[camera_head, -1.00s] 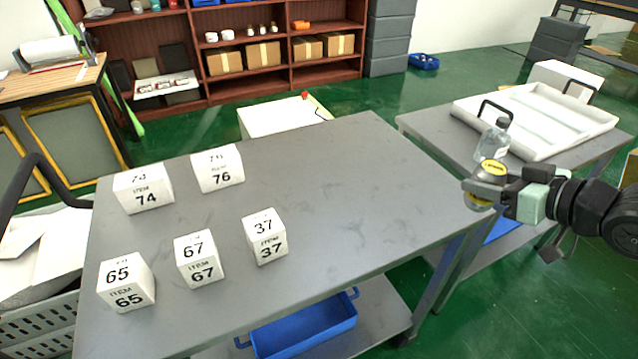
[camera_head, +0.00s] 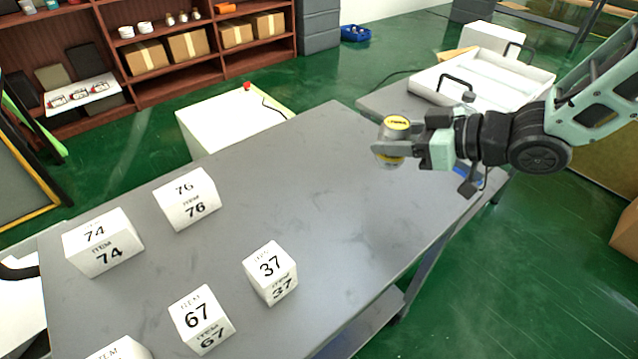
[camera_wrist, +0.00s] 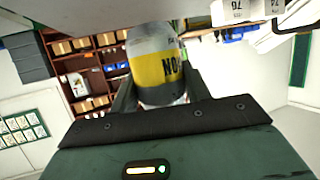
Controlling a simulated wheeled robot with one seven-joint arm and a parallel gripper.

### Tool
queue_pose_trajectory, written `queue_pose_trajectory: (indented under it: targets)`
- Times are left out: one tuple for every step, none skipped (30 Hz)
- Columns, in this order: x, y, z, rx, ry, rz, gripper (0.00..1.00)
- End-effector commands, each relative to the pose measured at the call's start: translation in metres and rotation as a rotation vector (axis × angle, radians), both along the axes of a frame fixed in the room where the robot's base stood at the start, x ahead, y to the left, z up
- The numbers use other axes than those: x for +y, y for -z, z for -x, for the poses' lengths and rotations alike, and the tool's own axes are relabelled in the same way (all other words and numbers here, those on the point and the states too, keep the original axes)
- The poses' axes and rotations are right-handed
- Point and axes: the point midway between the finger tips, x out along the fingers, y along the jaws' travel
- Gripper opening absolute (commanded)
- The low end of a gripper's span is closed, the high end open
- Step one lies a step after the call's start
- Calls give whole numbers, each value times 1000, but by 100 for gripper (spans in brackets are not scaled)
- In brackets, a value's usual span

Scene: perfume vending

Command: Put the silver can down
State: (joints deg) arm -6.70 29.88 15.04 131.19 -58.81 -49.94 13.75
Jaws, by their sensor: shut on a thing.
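The silver can (camera_head: 392,150) has a yellow band and a yellow top. My gripper (camera_head: 408,146) is shut on it and holds it above the right part of the grey table (camera_head: 330,190), near that table's right edge. In the wrist view the can (camera_wrist: 157,62) sits between the two fingers of my gripper (camera_wrist: 155,92), with part of black lettering showing on the yellow band. How far the can is above the table is hard to tell.
White numbered boxes stand on the table: 74 (camera_head: 103,243), 76 (camera_head: 187,198), 37 (camera_head: 270,272), 67 (camera_head: 201,318), and one cut off at the bottom. The table's middle and right are clear. A second table holds a white tray (camera_head: 490,78).

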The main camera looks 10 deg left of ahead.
Motion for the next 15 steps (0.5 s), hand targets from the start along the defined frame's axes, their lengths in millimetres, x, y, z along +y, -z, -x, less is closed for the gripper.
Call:
queue_pose_trajectory:
  targets:
    - [0, 1, 0, 1, 0, 0, 20]
    - [0, 4, 0, 2, 1, -1, 20]
    - [0, 9, 0, 4, 1, -1, 20]
    - [0, 14, 0, 5, 0, -2, 20]
    - [1, 19, 1, 5, -1, -1, 20]
    - [1, 28, 1, 6, -2, 0, 20]
    - [1, 33, 1, 5, -1, 0, 20]
    - [1, 38, 1, 7, 0, 0, 20]
    - [0, 44, 1, 5, -1, -1, 20]
    - [0, 49, 1, 5, 0, 0, 20]
    - [0, 52, 1, 5, 0, 0, 20]
    - [0, 55, 0, 2, 0, -1, 20]
    - [0, 57, 0, 2, 0, -1, 20]
    - [0, 59, 0, 3, 0, -2, 20]
    - [0, 63, 0, 3, 0, -1, 20]
